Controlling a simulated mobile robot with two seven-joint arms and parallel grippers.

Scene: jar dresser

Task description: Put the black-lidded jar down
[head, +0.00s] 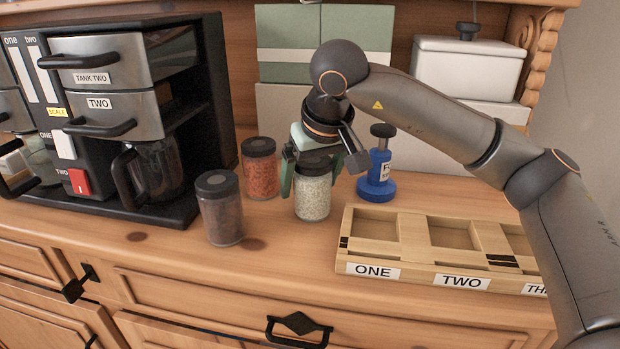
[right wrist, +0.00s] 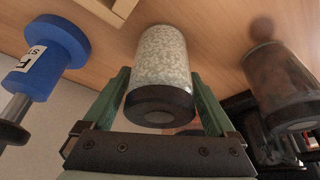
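The jar with pale speckled contents and a black lid (head: 313,198) is upright at the dresser top, between the two green fingers of my right gripper (head: 312,180). In the right wrist view, the same jar (right wrist: 162,60) is centred between the fingers (right wrist: 162,85), which lie close against its sides, and its black lid faces the camera. The jar's base appears to be at the wood surface; I cannot tell whether it bears on it fully. My left gripper is not in view.
A dark brown jar (head: 221,215) and a red jar (head: 260,175) stand left of the held jar. A blue stamp-like tool (head: 377,180) stands right. A wooden tray with labelled compartments (head: 415,270) is at front right. A black coffee machine (head: 215,90) stands left. Wood in front is clear.

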